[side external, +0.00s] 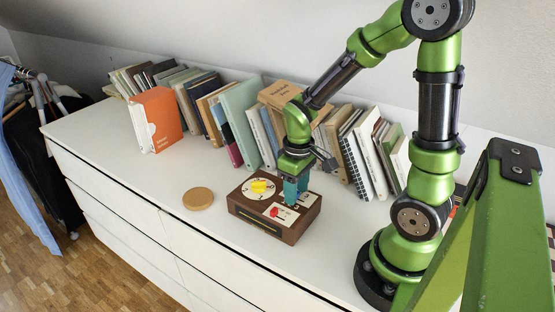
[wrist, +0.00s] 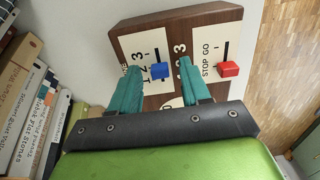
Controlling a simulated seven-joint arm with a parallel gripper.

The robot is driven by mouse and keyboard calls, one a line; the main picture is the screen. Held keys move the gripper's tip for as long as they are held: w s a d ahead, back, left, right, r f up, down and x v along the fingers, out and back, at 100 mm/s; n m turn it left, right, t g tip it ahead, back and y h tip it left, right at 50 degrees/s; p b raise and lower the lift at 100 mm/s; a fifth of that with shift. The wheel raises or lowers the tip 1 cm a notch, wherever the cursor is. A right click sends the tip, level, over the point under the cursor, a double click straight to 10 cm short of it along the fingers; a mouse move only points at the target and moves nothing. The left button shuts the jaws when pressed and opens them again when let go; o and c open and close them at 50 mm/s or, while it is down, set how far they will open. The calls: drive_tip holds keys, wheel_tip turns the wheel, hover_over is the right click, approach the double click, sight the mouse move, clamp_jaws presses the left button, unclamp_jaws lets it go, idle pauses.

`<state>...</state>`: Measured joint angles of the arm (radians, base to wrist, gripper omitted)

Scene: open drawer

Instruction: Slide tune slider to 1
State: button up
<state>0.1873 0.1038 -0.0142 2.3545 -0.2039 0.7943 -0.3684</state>
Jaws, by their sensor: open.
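A brown wooden music box (side external: 265,225) with white panels sits on the dresser; it also shows in the wrist view (wrist: 150,25). A blue slider knob (wrist: 159,70) sits in a short slot on a panel with numbers, its label partly hidden by a finger. I take it for the tune slider. A red slider knob (wrist: 229,69) sits on the STOP GO panel; it also shows in the side view (side external: 273,212). My gripper (wrist: 160,64) is open, its teal fingers on either side of the blue knob with gaps visible. In the side view my gripper (side external: 295,190) is low over the box.
A yellow piece (side external: 260,187) is on the box's round dial. A round wooden disc (side external: 198,198) lies left of the box. A row of books (side external: 240,120) stands behind. The dresser top (side external: 110,150) is clear at the left front.

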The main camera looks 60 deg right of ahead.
clamp_jaws()
idle(0.3)
drive_tip(key=shift+w, duration=1.2)
unclamp_jaws()
drive_tip(key=shift+r, duration=0.1)
